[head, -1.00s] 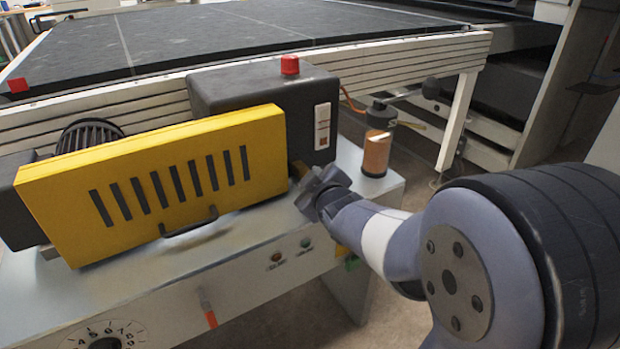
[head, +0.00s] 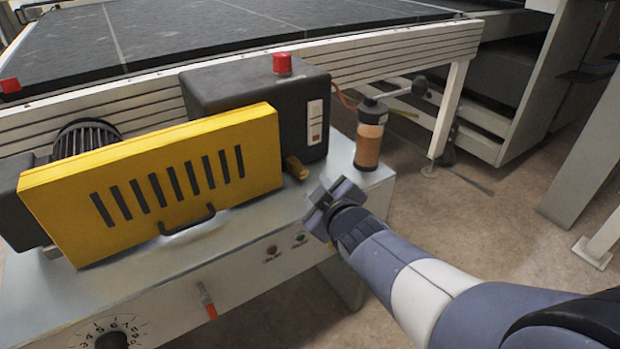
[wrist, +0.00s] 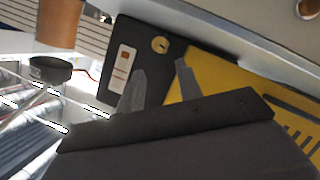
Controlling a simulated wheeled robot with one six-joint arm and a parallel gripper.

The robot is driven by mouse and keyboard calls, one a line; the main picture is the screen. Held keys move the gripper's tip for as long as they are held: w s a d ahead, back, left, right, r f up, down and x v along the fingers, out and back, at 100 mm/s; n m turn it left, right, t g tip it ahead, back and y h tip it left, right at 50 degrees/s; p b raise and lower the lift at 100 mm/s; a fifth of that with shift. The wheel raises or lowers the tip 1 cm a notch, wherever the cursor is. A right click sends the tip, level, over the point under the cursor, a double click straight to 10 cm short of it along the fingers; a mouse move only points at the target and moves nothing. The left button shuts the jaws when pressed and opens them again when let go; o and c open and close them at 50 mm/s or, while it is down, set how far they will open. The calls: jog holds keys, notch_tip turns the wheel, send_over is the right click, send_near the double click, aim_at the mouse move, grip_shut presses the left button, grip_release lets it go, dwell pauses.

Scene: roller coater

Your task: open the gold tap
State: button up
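The gold tap (head: 297,168) is a short gold cylinder at the lower corner of the dark motor box, beside the right end of the yellow guard. In the wrist view its round end (wrist: 160,45) faces me, with a small dark mark in the middle. My gripper (head: 330,205) is in front of it and to its right, apart from it. The wrist view shows two grey fingers (wrist: 160,68) spread with nothing between them, the tap beyond their tips. The head view mostly hides the fingers.
The yellow guard (head: 160,185) has a black handle. The dark box (head: 255,105) carries a red button (head: 282,64) and a white switch plate (head: 314,122). A jar of orange-brown liquid (head: 369,143) stands right of the tap. Open floor (head: 480,250) lies to the right.

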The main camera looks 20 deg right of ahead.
aim_at(304, 173)
jog(key=shift+o, duration=1.4)
jog(key=shift+w+d+r+p, duration=0.1)
jog(key=shift+d+r+p, duration=0.25)
jog(key=shift+p, duration=0.45)
jog(key=w+f+m+p, duration=0.1)
jog(key=w, duration=0.2)
jog(key=w+f+m+y+p, duration=0.1)
jog(key=w, duration=0.2)
jog(key=w+a+f+m+g+y+p, duration=0.1)
jog(key=w, duration=0.2)
jog(key=shift+w+f, duration=0.3)
jog(key=shift+w, duration=0.1)
